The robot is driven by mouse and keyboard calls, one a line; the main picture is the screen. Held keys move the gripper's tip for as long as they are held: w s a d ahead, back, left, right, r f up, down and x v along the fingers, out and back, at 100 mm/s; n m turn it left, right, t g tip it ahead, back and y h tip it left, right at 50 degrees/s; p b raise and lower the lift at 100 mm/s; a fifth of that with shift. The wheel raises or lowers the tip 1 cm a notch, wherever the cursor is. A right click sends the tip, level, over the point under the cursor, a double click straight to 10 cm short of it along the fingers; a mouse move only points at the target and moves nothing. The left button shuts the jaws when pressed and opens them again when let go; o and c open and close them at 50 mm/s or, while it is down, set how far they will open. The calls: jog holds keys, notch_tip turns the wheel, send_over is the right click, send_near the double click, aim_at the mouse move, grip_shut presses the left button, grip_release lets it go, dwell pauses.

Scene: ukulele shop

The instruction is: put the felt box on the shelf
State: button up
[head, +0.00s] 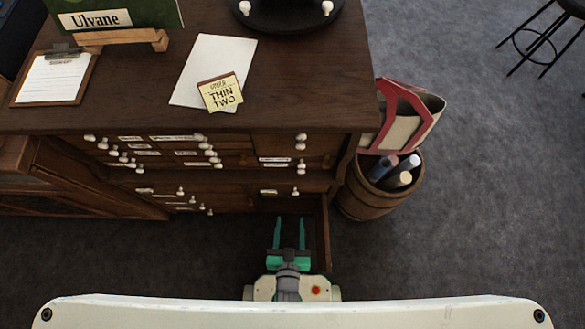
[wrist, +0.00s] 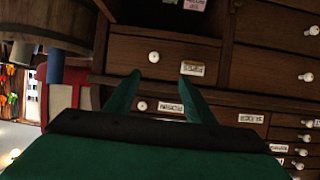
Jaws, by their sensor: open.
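I cannot make out a felt box in either view. No shelf can be clearly identified as the task's shelf. My gripper (head: 290,222), with green fingers, is open and empty, low in front of the dark wooden drawer cabinet (head: 230,202). In the wrist view my gripper (wrist: 160,78) points at the cabinet's drawer fronts. A drawer front with a white knob and a label (wrist: 192,68) lies just beyond the fingertips. An open wooden panel (head: 323,240) stands just right of my gripper in the head view.
The cabinet top (head: 310,85) holds a clipboard (head: 55,78), a paper sheet (head: 215,62) and a yellow "THIN TWO" card (head: 221,92). A barrel (head: 368,196) with rolls and a red-handled bag (head: 405,115) stands at its right.

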jog(key=s+r+t, duration=0.1)
jog(key=s+r, duration=0.2)
jog(key=r, duration=0.8)
jog(key=s+r+t, duration=0.1)
jog(key=s+r, duration=0.1)
jog(key=r, duration=1)
jog(key=shift+s+d+r, duration=0.3)
jog(key=shift+s+d, duration=0.1)
jog(key=shift+d, duration=0.05)
